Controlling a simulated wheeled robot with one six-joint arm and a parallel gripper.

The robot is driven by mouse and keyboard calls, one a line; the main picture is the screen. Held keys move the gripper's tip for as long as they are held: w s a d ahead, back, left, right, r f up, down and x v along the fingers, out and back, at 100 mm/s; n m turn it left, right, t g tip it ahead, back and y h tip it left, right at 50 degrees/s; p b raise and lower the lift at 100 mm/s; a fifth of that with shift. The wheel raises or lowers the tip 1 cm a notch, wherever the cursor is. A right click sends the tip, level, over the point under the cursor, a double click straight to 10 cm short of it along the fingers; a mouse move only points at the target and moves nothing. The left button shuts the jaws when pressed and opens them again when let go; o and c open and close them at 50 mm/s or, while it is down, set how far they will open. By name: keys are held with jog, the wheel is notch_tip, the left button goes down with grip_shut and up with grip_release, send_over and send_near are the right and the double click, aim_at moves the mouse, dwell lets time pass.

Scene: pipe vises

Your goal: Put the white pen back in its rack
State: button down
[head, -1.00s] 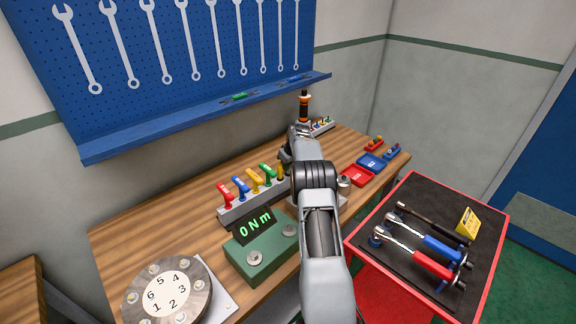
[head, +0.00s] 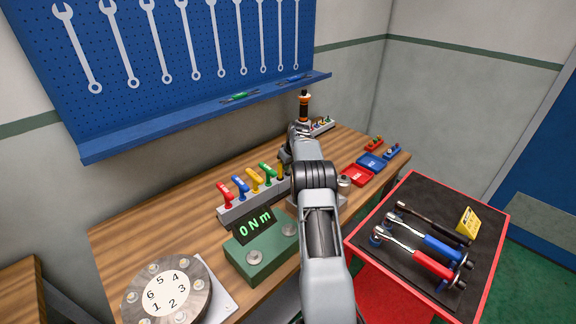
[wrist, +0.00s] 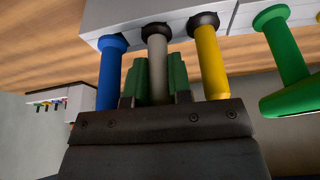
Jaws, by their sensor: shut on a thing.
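The white pen (wrist: 157,50) is in the wrist view, between a blue pen (wrist: 110,75) and a yellow pen (wrist: 210,60). My gripper (wrist: 158,78), with its green fingers on either side, is shut on the white pen. The pen's far end meets a dark ring at the light grey rack (wrist: 180,12), in line with its two neighbours. It looks upright like them; how deep it sits in the rack is hidden. In the head view my arm hides the gripper and the pen.
A green T-handle (wrist: 285,55) stands close beside the yellow pen; the head view shows its row of coloured handles on a grey block (head: 240,208). A small rack (wrist: 42,96) is farther off. A torque display (head: 258,222) and red tool cart (head: 360,252) are nearer.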

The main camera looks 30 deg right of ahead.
jog(key=shift+s+f, duration=0.1)
jog(key=shift+f, duration=0.1)
jog(key=c, duration=1)
grip_release()
jog(key=shift+o, duration=0.2)
jog(key=shift+r, duration=0.1)
jog(key=b+v, duration=0.2)
jog(key=v, duration=1.1)
jog(key=shift+r, duration=0.35)
jog(key=shift+d, duration=0.1)
